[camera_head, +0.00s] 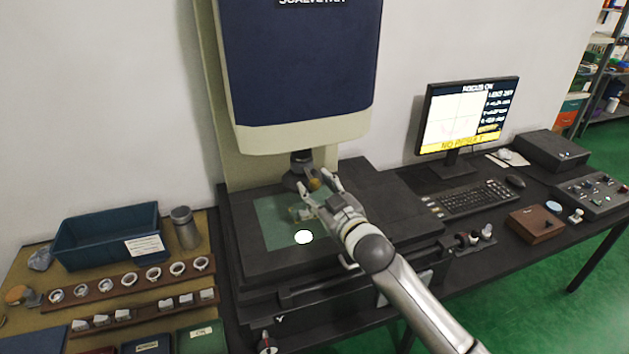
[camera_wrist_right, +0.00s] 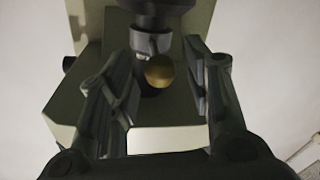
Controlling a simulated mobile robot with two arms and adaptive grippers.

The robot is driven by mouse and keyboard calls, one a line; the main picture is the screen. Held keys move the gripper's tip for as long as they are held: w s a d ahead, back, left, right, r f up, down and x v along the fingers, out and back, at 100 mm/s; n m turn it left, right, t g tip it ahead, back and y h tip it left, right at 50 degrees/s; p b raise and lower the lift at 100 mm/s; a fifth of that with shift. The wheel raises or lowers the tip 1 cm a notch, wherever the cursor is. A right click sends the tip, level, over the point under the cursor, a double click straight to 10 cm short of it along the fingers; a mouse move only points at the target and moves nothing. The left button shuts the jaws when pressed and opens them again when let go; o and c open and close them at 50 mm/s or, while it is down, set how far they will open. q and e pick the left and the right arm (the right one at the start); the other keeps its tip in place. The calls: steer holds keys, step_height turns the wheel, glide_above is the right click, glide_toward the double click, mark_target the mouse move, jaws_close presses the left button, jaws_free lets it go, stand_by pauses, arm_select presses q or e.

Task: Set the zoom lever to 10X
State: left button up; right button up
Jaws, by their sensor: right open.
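The zoom lever shows as a small brass-coloured knob (camera_head: 314,184) on the lens barrel (camera_head: 302,163) under the big blue and cream machine head. In the right wrist view the knob (camera_wrist_right: 160,71) sits between my two fingers, in front of the dark lens (camera_wrist_right: 152,40). My right gripper (camera_head: 317,182) is open, with a finger on each side of the knob; I cannot tell whether either touches it. The scale markings on the lens are not readable. My left gripper is not in view.
The machine stage (camera_head: 245,262) with a greenish glass plate (camera_head: 272,236) and a bright white spot lies under the lens. A monitor (camera_head: 467,118) showing "NO RESULT", a keyboard (camera_head: 473,198) and a control box stand at right. Rings on a rack (camera_head: 128,283) and a blue bin (camera_head: 108,236) stand at left.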

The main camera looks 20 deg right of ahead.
steer(key=shift+w+a, duration=0.15)
steer(key=shift+w, duration=0.65)
jaws_close()
